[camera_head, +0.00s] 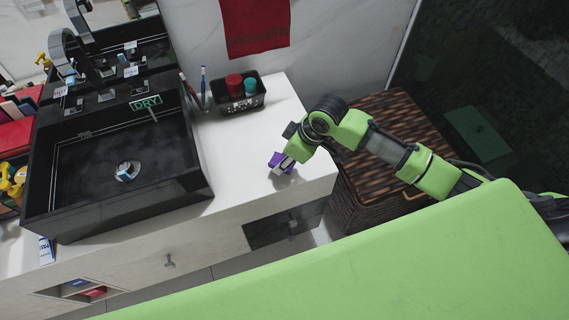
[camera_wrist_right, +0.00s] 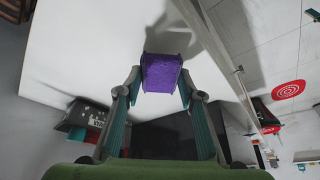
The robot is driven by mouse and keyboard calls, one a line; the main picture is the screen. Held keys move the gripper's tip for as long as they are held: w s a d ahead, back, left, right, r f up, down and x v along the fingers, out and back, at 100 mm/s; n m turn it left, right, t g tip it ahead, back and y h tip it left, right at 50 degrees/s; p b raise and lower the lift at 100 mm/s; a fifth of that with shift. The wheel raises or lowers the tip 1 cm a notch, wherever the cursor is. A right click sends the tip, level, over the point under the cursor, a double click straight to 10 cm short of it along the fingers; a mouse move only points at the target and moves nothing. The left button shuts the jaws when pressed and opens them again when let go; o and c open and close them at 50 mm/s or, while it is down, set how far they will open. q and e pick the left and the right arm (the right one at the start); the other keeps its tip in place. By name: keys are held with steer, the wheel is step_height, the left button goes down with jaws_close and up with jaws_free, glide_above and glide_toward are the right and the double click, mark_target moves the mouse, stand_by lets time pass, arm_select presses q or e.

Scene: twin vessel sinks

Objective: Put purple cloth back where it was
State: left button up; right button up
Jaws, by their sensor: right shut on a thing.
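The purple cloth (camera_head: 276,159) is a small folded piece at the tip of my right gripper (camera_head: 284,168), over the right part of the white counter (camera_head: 240,150). In the right wrist view the purple cloth (camera_wrist_right: 162,73) sits between the two fingertips of my right gripper (camera_wrist_right: 160,84), which is shut on it. A shadow lies on the white surface beside the cloth. I cannot tell whether the cloth touches the counter. My left gripper is not in view.
A black vessel sink (camera_head: 190,165) stands left of the cloth. A black caddy (camera_head: 240,101) with red and teal items and a toothbrush cup (camera_head: 203,98) are behind. A red towel (camera_head: 255,25) hangs on the wall. A woven basket (camera_head: 385,135) stands right of the counter.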

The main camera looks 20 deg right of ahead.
steer(key=shift+w+f+p, duration=0.15)
steer(key=shift+f+p, duration=0.3)
steer(key=shift+f, duration=1.3)
steer(key=shift+f, duration=0.2)
steer(key=o, duration=1.2)
steer(key=shift+c, duration=0.2)
steer(key=shift+r, duration=0.1)
steer(key=v, duration=1.2)
steer(key=shift+b, duration=0.3)
steer(key=shift+a+r, duration=0.1)
steer(key=shift+a, duration=0.05)
